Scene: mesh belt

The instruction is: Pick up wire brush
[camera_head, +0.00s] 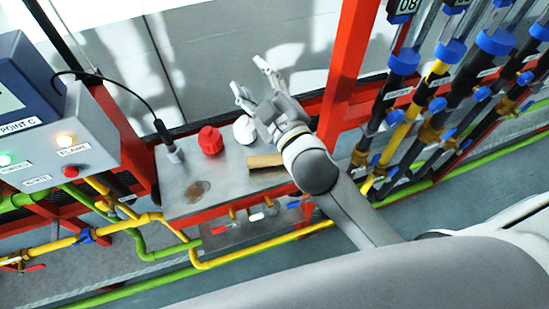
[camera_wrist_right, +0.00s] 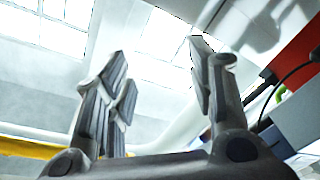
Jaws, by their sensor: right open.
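A tan wooden bar, which looks like the wire brush (camera_head: 264,160), lies on the grey metal table (camera_head: 184,205) in the head view. Its right end is close to or behind my right wrist, and I cannot make out bristles. My right gripper (camera_head: 248,77) is open and empty, with its fingers pointing up and away, past the brush in the picture. In the right wrist view the two fingers (camera_wrist_right: 160,62) stand wide apart with nothing between them. The brush does not show in that view. My left gripper is not in view.
A red knob-like object (camera_head: 210,140) and a white one (camera_head: 244,130) stand on the table behind the brush. A burner-like tool (camera_head: 173,150) on a black cable is at its left. A control box (camera_head: 70,145) stands left; pipes with blue fittings (camera_head: 404,62) and a red post (camera_head: 345,70) stand right.

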